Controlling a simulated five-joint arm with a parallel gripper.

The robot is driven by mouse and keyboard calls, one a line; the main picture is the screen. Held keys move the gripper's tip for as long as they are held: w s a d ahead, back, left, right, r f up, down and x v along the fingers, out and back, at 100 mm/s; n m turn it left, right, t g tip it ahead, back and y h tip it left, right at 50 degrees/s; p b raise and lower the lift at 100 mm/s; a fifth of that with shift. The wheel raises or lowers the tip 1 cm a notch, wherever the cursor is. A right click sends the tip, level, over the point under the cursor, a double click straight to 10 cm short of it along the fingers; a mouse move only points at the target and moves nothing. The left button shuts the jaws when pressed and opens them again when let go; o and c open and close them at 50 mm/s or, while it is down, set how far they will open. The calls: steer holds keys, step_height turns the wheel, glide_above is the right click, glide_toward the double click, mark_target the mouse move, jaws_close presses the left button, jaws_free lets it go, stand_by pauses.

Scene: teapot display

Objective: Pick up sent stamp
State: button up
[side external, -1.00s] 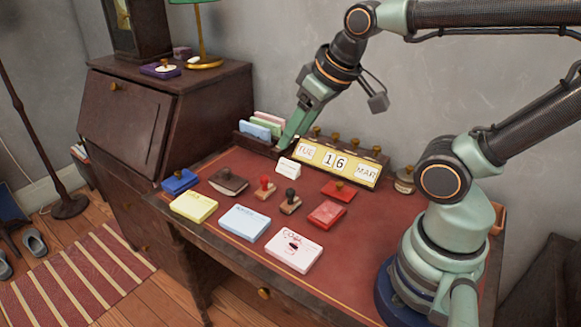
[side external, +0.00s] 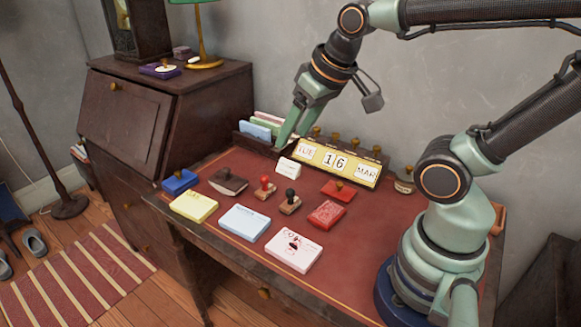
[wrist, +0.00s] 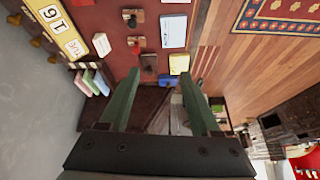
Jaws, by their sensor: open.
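Two small wooden hand stamps stand on the red desktop, one with a red handle (side external: 265,187) and one with a dark handle (side external: 290,200). I cannot read which is the sent stamp. In the wrist view the red-handled stamp (wrist: 135,43) and the dark-handled stamp (wrist: 137,18) lie beyond the fingertips. More knobbed stamps (side external: 335,138) stand in a row behind the date calendar, partly hidden. My gripper (side external: 282,142) is open and empty at the back of the desk, by the calendar's left end; its two fingers (wrist: 160,98) are spread in the wrist view.
The calendar (side external: 337,163) and a card holder (side external: 258,128) flank my gripper. A small white card (side external: 288,167) stands in front. Ink pads, such as the blue one (side external: 180,181), and yellow, blue and white paper pads (side external: 293,251) cover the desk's front.

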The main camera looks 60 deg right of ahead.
steer(key=w+d+f+m+g, duration=0.3)
steer(key=d+f+m, duration=0.1)
steer(key=m, duration=0.6)
steer(key=m+g, duration=0.2)
steer(key=m, duration=0.7)
glide_above(291, 189)
step_height(291, 189, down, 6)
steer(key=f, duration=0.6)
steer(key=shift+s+f, duration=0.25)
steer(key=shift+s, duration=0.1)
steer(key=shift+w+f, duration=0.2)
steer(key=shift+f, duration=1.25)
steer(key=shift+w+f, duration=0.2)
steer(key=shift+f, duration=1.2)
jaws_close()
